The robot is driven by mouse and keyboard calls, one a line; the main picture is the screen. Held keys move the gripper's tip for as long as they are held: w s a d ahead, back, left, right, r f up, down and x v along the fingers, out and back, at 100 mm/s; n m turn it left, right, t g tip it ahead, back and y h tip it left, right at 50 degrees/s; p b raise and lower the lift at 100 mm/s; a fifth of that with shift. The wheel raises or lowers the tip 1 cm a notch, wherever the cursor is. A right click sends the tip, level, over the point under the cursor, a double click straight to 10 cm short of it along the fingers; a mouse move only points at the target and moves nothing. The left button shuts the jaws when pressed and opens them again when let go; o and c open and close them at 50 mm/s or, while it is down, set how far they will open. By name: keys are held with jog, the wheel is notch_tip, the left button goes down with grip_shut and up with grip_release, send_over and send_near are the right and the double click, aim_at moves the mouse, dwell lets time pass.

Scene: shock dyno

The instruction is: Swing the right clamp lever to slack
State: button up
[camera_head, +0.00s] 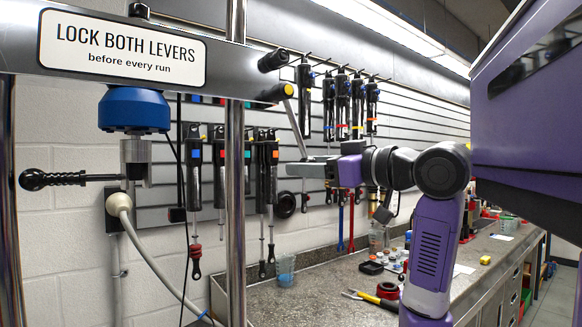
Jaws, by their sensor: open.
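The right clamp lever (295,127) is a thin metal bar. My gripper (302,166) reaches in from the right and is open. Its grey fingers are at the lever's lower end. I cannot tell whether they touch the lever or stand around it. The sign (122,48) on the beam reads "LOCK BOTH LEVERS before every run". The left clamp lever is not clearly visible.
A shiny vertical column (235,190) stands left of the lever. Several shock absorbers (342,105) hang on the slatted wall behind. A blue-topped fitting (134,110) and a black handle (54,180) are at left. The workbench (330,285) below holds tools and cups.

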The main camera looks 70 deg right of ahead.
jog(key=shift+w, duration=0.2)
grip_shut()
dwell(1.4)
